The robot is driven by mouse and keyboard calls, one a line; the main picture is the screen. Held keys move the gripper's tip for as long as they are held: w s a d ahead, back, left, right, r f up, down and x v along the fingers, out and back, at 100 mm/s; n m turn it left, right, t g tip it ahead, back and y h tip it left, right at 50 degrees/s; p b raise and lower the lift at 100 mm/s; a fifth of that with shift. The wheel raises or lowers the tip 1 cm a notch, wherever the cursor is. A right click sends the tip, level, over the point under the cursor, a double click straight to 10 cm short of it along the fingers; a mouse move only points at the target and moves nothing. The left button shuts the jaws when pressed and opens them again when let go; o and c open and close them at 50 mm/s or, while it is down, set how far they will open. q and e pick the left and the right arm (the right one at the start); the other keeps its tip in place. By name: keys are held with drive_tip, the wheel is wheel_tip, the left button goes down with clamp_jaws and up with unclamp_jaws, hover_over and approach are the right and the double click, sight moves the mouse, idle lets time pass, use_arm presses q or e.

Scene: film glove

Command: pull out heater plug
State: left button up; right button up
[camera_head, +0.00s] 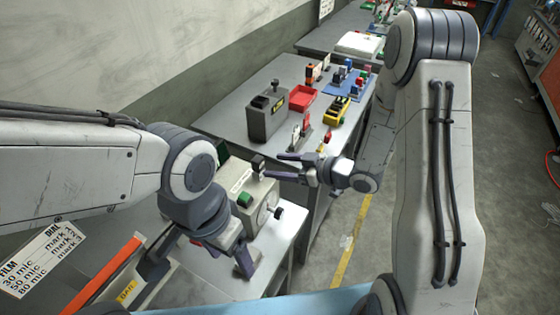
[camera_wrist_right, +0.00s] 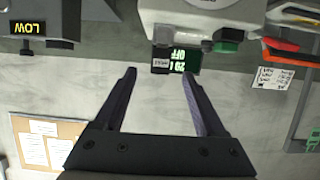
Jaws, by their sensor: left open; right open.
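The pale machine with a green knob (camera_head: 248,195) stands on the near bench. A small dark block with a grey face (camera_head: 258,163), which may be the heater plug, stands at its upper back; I cannot tell for sure. My right gripper (camera_head: 275,166) is open and empty, with its fingers pointing left close beside this block.
A dark grey box (camera_head: 268,115), a red tray (camera_head: 301,98) and a yellow item (camera_head: 337,110) stand on the farther bench. An orange-edged rack (camera_head: 105,272) and a film dial sign (camera_head: 42,258) are at lower left. The wall is behind; the floor at right is clear.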

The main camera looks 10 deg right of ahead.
sight(252, 162)
drive_tip(key=shift+w+a, duration=0.1)
drive_tip(key=shift+a, duration=0.15)
drive_tip(key=p+x, duration=0.3)
drive_tip(key=x, duration=0.5)
drive_tip(key=shift+w+a, duration=0.2)
drive_tip(key=shift+a, duration=0.2)
drive_tip(key=shift+w+a+f+p, duration=0.3)
drive_tip(key=shift+a+f+p, duration=0.05)
clamp_jaws()
